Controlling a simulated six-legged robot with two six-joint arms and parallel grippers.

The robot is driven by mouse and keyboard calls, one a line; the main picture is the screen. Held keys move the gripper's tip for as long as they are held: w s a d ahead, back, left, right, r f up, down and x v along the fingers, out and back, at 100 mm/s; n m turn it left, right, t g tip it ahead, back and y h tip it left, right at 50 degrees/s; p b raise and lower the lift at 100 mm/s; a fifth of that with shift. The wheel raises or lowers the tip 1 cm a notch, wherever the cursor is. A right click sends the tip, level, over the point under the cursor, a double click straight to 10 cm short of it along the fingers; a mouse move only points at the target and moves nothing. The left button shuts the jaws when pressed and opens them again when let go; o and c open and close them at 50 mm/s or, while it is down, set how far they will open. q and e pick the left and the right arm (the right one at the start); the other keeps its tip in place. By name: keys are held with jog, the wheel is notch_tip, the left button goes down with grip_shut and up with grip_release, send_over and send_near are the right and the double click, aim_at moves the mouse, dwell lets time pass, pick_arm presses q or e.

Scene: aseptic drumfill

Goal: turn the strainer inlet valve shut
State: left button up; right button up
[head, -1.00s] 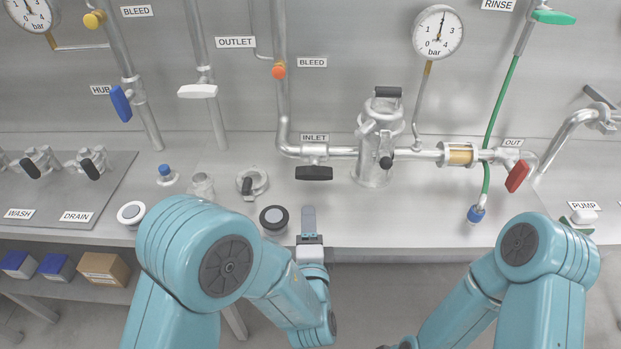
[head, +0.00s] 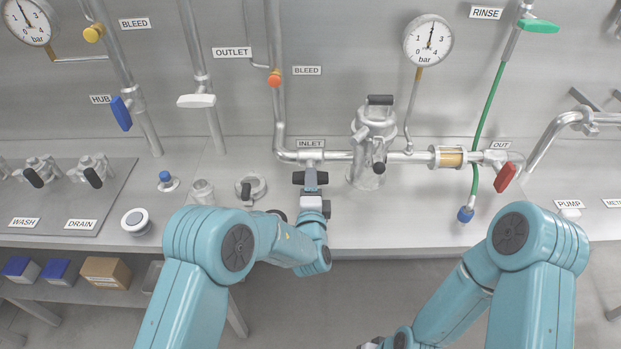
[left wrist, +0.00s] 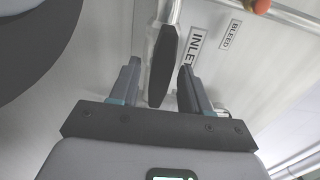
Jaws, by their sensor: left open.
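The strainer inlet valve has a black bar handle (head: 298,178) just below the INLET label (head: 311,144). The handle lies left to right, in line with the horizontal pipe. My left gripper (head: 310,184) is at the middle of the handle and hides part of it. In the left wrist view the handle (left wrist: 163,62) stands between the two open fingers of the left gripper (left wrist: 158,75), with a gap visible to its right. Contact on the left side is hard to tell. My right arm shows at lower right, but its gripper is out of view.
The strainer body (head: 371,150) stands right of the valve, with a sight glass (head: 451,157) and red OUT handle (head: 506,178) beyond. A small clamp fitting (head: 250,188) and a white-rimmed cap (head: 136,221) are to the left. The bench front between the arms is clear.

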pick_arm(q)
jog(key=shift+w, duration=0.35)
grip_shut()
jog(key=shift+f+m+b, duration=0.2)
jog(key=shift+m+b, duration=0.1)
jog(key=shift+b, duration=0.45)
jog(key=m+b, duration=0.9)
jog(key=b, duration=0.5)
jog(key=shift+f, duration=0.1)
jog(key=m+b, duration=0.3)
jog(key=shift+m, duration=0.3)
jog(key=shift+r+m+b, duration=0.2)
jog(key=shift+m+b, duration=0.3)
jog(key=shift+m, duration=0.7)
jog(key=shift+m+b, duration=0.3)
jog(key=shift+m, duration=0.8)
